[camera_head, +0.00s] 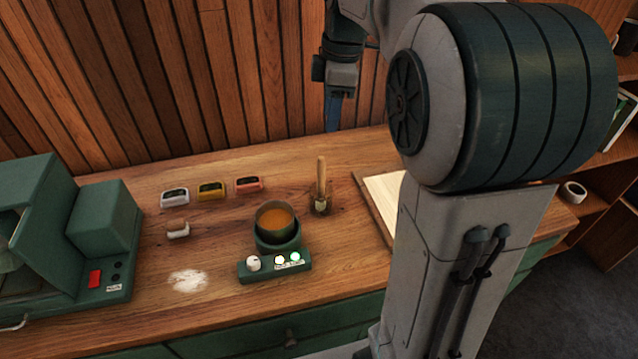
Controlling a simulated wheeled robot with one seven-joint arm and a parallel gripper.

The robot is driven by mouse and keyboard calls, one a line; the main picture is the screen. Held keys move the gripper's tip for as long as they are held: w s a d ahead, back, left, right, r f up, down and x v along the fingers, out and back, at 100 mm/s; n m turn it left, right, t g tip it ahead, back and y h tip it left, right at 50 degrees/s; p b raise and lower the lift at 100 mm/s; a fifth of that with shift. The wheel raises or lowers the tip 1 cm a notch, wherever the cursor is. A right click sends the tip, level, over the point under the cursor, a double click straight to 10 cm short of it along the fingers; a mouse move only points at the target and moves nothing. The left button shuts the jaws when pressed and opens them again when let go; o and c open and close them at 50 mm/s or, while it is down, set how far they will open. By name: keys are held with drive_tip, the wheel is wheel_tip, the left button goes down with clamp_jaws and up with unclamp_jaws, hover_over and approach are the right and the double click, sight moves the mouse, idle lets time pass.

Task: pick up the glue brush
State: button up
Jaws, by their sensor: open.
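The glue brush (321,180) stands upright on the wooden workbench (190,240), its pale wooden handle pointing up. Its lower end sits in a dark patch or small holder that I cannot make out clearly. Just left of it is a green glue pot (277,222) with amber glue inside, on a base with a knob and lit buttons. My gripper (333,115) is above and behind the brush in the picture, pointing down, empty and apart from it. Only one blue finger shows clearly, seen nearly edge-on; the gripper is open.
White, yellow and red small blocks (211,189) line the bench behind the pot. A small brush-like item (177,230) and white powder (188,280) lie left. A green machine (70,240) fills the left end. A pale board (385,195) lies right, partly behind my arm.

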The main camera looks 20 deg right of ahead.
sight(322, 158)
drive_tip(key=f, duration=0.5)
drive_tip(key=a+f, duration=0.1)
drive_tip(key=f, duration=0.2)
drive_tip(key=shift+w+f, duration=0.1)
drive_tip(key=shift+f, duration=0.05)
drive_tip(key=shift+a+f+p, duration=0.25)
drive_tip(key=shift+f+p, duration=0.1)
drive_tip(key=shift+f, duration=0.95)
drive_tip(key=shift+a+f+p, duration=0.2)
drive_tip(key=shift+f+p, duration=0.15)
drive_tip(key=shift+f, duration=0.9)
clamp_jaws()
